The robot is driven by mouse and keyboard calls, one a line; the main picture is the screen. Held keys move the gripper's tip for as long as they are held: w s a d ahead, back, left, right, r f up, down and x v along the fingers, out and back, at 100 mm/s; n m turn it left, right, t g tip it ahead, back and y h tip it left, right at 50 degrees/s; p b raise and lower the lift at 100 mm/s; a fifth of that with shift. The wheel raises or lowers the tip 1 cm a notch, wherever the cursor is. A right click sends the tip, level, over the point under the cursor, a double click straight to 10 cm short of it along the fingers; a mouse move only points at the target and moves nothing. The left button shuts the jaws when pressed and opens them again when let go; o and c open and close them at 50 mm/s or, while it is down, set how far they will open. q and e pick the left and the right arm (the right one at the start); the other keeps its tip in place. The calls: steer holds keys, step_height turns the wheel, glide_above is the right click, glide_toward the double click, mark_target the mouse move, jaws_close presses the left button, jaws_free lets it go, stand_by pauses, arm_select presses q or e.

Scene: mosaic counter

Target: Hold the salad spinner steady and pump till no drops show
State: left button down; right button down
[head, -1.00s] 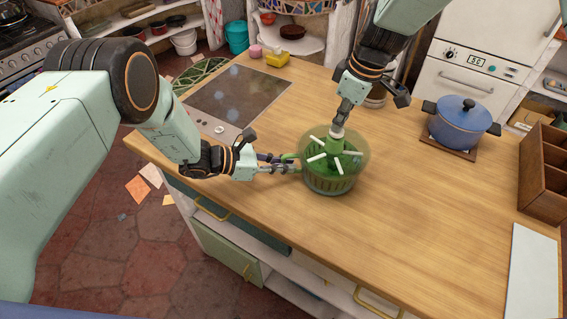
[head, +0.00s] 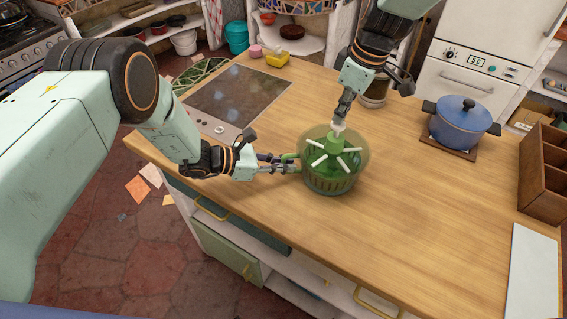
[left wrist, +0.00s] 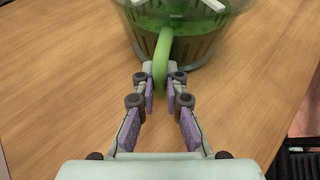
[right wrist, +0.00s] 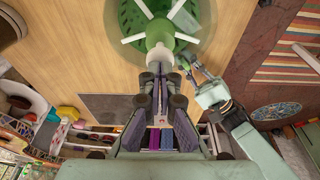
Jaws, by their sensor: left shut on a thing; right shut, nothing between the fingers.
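The salad spinner (head: 330,183) stands upright on the wooden counter, with a ribbed green basket, a clear bowl and lid, and white spokes around a green hub. My left gripper (head: 291,164) is shut on its curved green handle (left wrist: 162,60), left of the bowl. My right gripper (head: 341,113) is shut and empty, pointing down over the white pump knob (head: 339,127) on the lid. Its fingertips are at the knob in the right wrist view (right wrist: 160,72); I cannot tell whether they touch. Drops are too small to make out.
A blue lidded pot (head: 461,124) stands on a trivet at the right, near a wooden divided box (head: 541,172). A dark cooktop (head: 238,96) lies behind my left gripper. The counter (head: 420,220) right of the spinner is clear.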

stand_by(0.3)
steer(key=shift+d+x, duration=0.1)
steer(key=shift+x, duration=0.55)
steer(key=shift+d+x, duration=0.15)
steer(key=shift+x, duration=0.5)
steer(key=shift+a+v, duration=0.2)
steer(key=shift+v, duration=1.05)
steer(key=shift+w+a+v, duration=0.1)
steer(key=shift+a+v, duration=0.1)
steer(key=shift+v, duration=0.8)
steer(key=shift+w+a+v, duration=0.1)
steer(key=shift+a+v, duration=0.05)
steer(key=shift+v, duration=0.85)
steer(key=shift+w+a+v, duration=0.1)
steer(key=shift+a+v, duration=0.1)
steer(key=shift+v, duration=0.85)
arm_select(q)
steer(key=c, duration=1.3)
jaws_free()
steer(key=shift+c, duration=0.2)
